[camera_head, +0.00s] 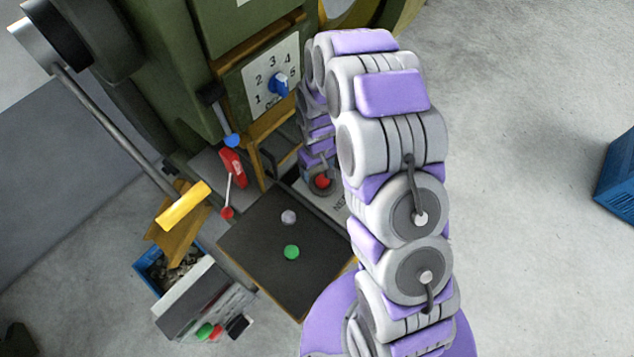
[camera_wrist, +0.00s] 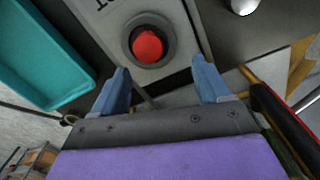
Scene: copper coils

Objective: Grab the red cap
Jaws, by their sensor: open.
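The red cap (camera_head: 321,181) is a round red piece inside a dark grey ring, set on a light plate with dark lettering. In the wrist view the cap (camera_wrist: 148,45) and its ring appear just past my fingertips, between them sideways and slightly left of centre. My gripper (camera_wrist: 162,75) has two blue fingers spread wide, with nothing between them. The fingers do not appear to touch the cap. In the head view my arm reaches over the plate and hides part of it; the fingers cannot be made out there.
A black panel (camera_head: 265,245) beside the plate carries a green piece (camera_head: 292,252) and a pale grey one (camera_head: 288,216). A red lever (camera_head: 233,168) and a yellow-handled bar (camera_head: 183,206) stand to the left. A teal bin (camera_wrist: 50,55) shows in the wrist view.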

